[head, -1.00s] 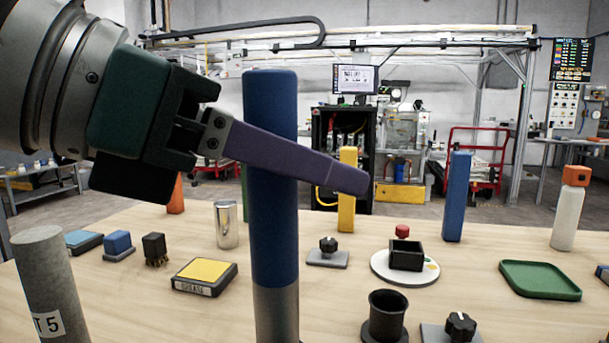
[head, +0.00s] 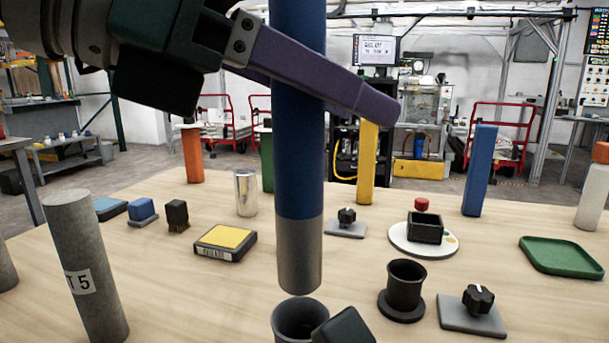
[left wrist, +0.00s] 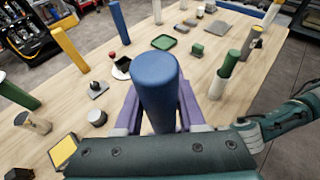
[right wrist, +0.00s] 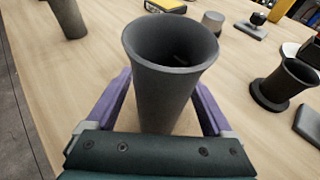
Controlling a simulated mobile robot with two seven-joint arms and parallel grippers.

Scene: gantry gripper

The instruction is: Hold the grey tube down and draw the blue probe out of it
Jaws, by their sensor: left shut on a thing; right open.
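The blue probe (head: 299,150) is upright with a grey lower end. My left gripper (head: 320,85) is shut on its blue part; its purple fingers also show around the probe (left wrist: 157,85) in the left wrist view. The probe's bottom end hangs over the open mouth of the grey tube (head: 290,328), seemingly clear of it. In the right wrist view the grey tube (right wrist: 165,95) stands upright with no probe in its mouth. My right gripper (right wrist: 163,82) is open, with a finger on each side of the tube. Contact there cannot be told.
A grey cylinder labelled T 5 (head: 85,265) stands at left. A black flanged cup (head: 405,290) and a knob on a plate (head: 474,308) are to the right. A yellow-topped box (head: 225,242), upright coloured blocks and a green tray (head: 560,257) lie farther back.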

